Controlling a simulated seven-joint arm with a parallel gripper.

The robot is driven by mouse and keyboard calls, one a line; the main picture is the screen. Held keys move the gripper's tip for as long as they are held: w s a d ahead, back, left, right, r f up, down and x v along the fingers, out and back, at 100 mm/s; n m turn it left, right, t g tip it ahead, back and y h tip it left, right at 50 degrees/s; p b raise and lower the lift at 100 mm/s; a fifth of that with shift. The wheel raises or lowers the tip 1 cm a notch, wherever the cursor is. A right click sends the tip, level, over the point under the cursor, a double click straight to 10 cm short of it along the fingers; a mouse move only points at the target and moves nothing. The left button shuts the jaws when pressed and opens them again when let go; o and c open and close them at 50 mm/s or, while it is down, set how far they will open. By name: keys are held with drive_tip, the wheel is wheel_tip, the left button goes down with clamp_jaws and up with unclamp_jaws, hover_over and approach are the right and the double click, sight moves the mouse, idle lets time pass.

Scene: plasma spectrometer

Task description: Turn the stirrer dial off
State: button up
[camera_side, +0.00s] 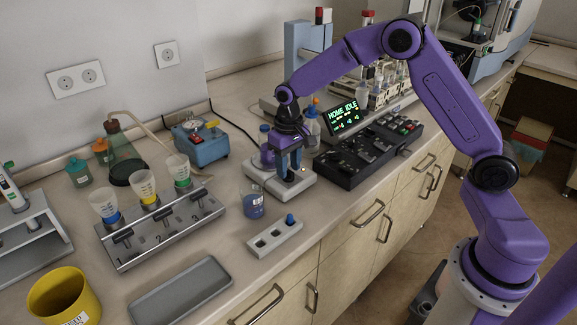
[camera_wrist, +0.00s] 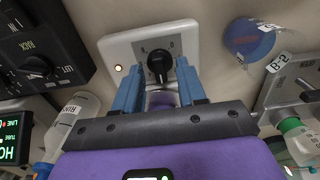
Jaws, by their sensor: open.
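The white stirrer (camera_side: 264,187) sits on the bench near its front edge, and its top face also shows in the wrist view (camera_wrist: 190,36). My gripper (camera_side: 290,172) points down over the stirrer. In the wrist view its two blue fingers (camera_wrist: 158,74) are open, one on each side of the dial. I cannot tell whether they touch it. In the side view the fingers mostly hide the dial.
A black control panel (camera_side: 350,170) with a lit screen (camera_side: 344,113) stands right of the stirrer. A beaker of blue liquid (camera_side: 253,205) is close on its front left. Bottles (camera_side: 311,125) stand behind. A grey holder (camera_side: 274,238) lies in front.

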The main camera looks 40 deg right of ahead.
drive_tip(key=shift+f, duration=0.4)
clamp_jaws()
